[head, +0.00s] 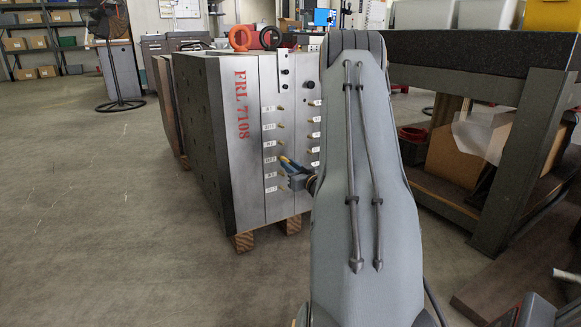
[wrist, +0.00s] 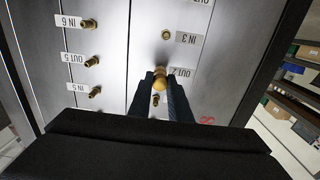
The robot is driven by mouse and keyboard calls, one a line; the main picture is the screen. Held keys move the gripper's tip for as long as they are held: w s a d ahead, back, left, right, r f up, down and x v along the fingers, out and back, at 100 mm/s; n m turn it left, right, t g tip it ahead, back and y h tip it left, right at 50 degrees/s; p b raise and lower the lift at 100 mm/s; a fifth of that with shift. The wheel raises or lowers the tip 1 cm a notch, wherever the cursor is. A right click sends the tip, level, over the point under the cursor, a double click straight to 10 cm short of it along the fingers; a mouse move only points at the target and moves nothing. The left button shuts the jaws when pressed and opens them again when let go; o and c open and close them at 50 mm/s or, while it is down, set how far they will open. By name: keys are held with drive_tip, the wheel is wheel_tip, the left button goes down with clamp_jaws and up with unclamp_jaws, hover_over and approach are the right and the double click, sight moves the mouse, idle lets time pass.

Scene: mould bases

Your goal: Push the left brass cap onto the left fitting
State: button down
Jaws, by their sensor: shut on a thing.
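My gripper (wrist: 160,80) is shut on a brass cap (wrist: 160,84), held between the two dark fingertips in the wrist view. The cap is close to the steel face of the mould base (head: 250,140). I cannot tell whether it touches a fitting, as the cap and fingers hide what lies behind. A brass fitting (wrist: 166,35) sticks out above the cap in the wrist view, and another small brass piece (wrist: 156,100) shows between the fingers. In the head view my gripper (head: 286,163) is at the lower part of the left fitting column; the cap is too small to make out there.
More brass fittings (wrist: 91,62) with white labels stand in a column at the left of the wrist view. The mould base rests on wooden blocks (head: 243,241). A dark-topped bench (head: 480,55) stands at the right.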

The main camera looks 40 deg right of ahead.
drive_tip(key=shift+w+d, duration=0.1)
drive_tip(key=shift+w, duration=0.4)
idle(0.4)
drive_tip(key=c, duration=1.2)
unclamp_jaws()
drive_tip(key=shift+o, duration=0.2)
drive_tip(key=shift+s, duration=0.15)
drive_tip(key=p+v, duration=0.4)
drive_tip(key=v, duration=0.2)
drive_tip(key=shift+s+p, duration=0.35)
drive_tip(key=shift+s, duration=0.05)
